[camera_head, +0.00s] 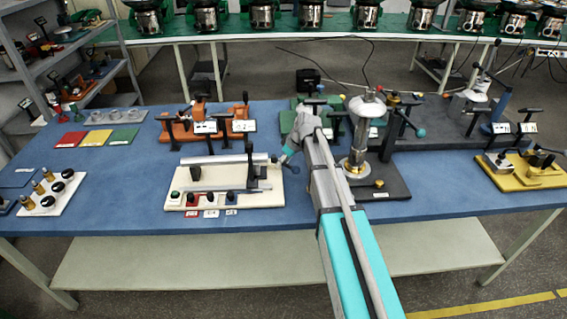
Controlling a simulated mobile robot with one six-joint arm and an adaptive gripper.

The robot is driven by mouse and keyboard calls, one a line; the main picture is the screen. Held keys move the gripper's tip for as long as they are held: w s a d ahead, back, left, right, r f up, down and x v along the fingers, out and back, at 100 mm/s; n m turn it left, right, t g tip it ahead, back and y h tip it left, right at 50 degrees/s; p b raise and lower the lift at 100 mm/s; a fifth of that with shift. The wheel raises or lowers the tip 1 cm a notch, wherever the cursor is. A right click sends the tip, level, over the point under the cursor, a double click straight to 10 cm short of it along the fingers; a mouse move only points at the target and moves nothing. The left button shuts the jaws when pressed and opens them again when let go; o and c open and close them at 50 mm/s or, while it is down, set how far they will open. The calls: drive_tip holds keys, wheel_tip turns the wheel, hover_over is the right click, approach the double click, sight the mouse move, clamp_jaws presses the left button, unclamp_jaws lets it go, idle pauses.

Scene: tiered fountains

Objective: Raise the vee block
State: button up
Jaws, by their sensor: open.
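I cannot make out a vee block for certain. A small dark block (195,173) under the left end of a long grey bar (222,159) may be one; its notch is too small to tell. Both are on a cream fixture plate (225,198) at the middle of the blue bench. My arm reaches in from the bottom right of the picture. My gripper (280,159) is small in this view, open, by the right end of the grey bar. Its fingertips are hard to make out, and I cannot tell whether they touch anything.
A tall metal cylinder (361,142) on a dark base stands close to the right of my arm. Orange clamps (203,125) stand behind the fixture. A white tray of knobs (52,193) is at the left, a yellow fixture (528,172) at the right. The bench's front strip is clear.

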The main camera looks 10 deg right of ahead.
clamp_jaws()
drive_tip(key=shift+a, duration=0.25)
